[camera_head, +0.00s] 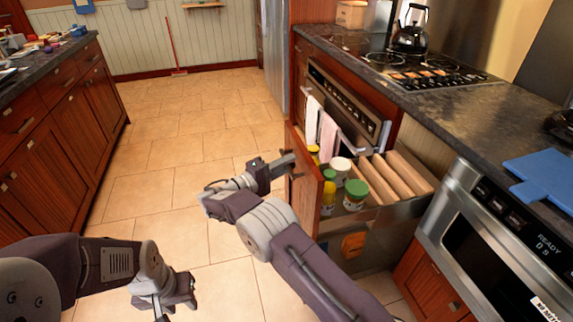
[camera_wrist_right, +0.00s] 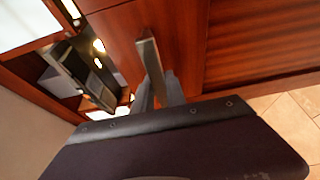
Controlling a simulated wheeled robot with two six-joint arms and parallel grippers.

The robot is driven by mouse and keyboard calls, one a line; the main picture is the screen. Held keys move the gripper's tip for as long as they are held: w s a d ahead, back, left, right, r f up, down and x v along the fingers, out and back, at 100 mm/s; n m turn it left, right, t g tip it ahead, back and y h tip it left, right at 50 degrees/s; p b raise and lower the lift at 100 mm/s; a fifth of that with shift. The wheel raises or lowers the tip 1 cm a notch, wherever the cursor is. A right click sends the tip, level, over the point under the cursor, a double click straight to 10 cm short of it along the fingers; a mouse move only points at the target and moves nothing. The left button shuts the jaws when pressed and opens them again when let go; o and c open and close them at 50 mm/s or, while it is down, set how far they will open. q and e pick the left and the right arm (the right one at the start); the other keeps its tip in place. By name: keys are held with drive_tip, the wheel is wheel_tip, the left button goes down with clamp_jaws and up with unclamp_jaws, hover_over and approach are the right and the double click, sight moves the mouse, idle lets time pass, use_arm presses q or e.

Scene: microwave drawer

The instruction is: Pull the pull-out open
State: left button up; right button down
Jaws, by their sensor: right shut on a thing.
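The pull-out (camera_head: 305,190) is a narrow wooden-fronted unit between the oven and the microwave. It stands out from the cabinets, with its inside and several jars showing. My right gripper (camera_head: 287,165) is at the outer face of its front. In the right wrist view the gripper (camera_wrist_right: 158,95) is shut on the pull-out's metal bar handle (camera_wrist_right: 150,55), against the wooden front (camera_wrist_right: 180,25). My left gripper (camera_head: 178,296) is low over the floor, away from the pull-out; its jaw state is unclear.
Green-lidded jars (camera_head: 355,195) and a white-lidded jar (camera_head: 341,168) stand in the pull-out. An oven (camera_head: 345,105) with hanging towels is behind it, and a microwave (camera_head: 485,235) is on the near right. The tiled floor (camera_head: 190,150) to the left is clear.

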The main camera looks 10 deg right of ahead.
drive_tip(key=c, duration=1.4)
unclamp_jaws()
drive_tip(key=shift+o, duration=0.2)
drive_tip(key=p+v, duration=0.1)
drive_tip(key=v, duration=0.8)
